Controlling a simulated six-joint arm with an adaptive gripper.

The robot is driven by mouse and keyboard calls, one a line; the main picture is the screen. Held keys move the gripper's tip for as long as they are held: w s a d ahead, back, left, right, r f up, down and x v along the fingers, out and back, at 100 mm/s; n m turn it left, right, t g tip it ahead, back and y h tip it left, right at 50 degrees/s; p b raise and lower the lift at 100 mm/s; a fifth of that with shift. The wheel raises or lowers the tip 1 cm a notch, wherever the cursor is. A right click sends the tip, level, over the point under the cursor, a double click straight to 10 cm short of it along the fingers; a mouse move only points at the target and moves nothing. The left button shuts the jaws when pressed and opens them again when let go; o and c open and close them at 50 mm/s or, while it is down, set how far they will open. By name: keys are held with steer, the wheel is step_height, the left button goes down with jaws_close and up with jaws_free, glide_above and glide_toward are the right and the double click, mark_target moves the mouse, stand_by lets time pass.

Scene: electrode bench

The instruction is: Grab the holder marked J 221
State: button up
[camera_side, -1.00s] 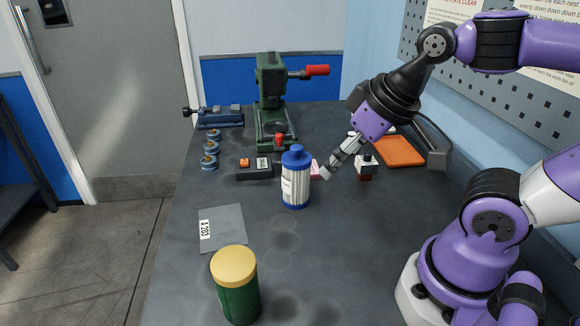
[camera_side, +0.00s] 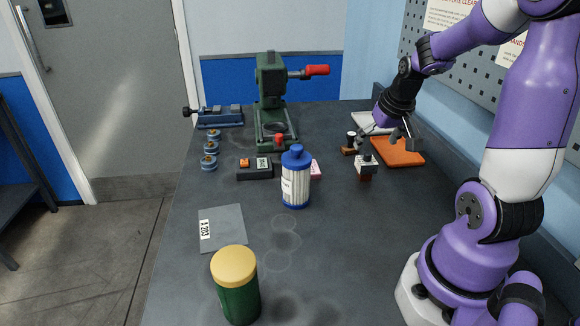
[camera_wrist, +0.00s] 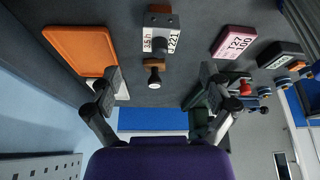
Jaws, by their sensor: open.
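My gripper (camera_side: 386,133) is open and empty, a little behind and to the right of the holder in the side view. In the wrist view my gripper (camera_wrist: 160,75) has its fingers spread wide, with the holder above the gap between them. Nothing touches it visibly.
A second brown block with a black knob (camera_side: 350,144) stands just behind the holder. An orange tray (camera_side: 398,152) lies to the right. A pink labelled item (camera_wrist: 234,42) and a blue-capped bottle (camera_side: 296,180) stand left in the side view.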

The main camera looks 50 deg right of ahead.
mark_target(367, 160)
steer(key=x, duration=0.9)
steer(key=shift+s+d, duration=0.1)
jaws_close()
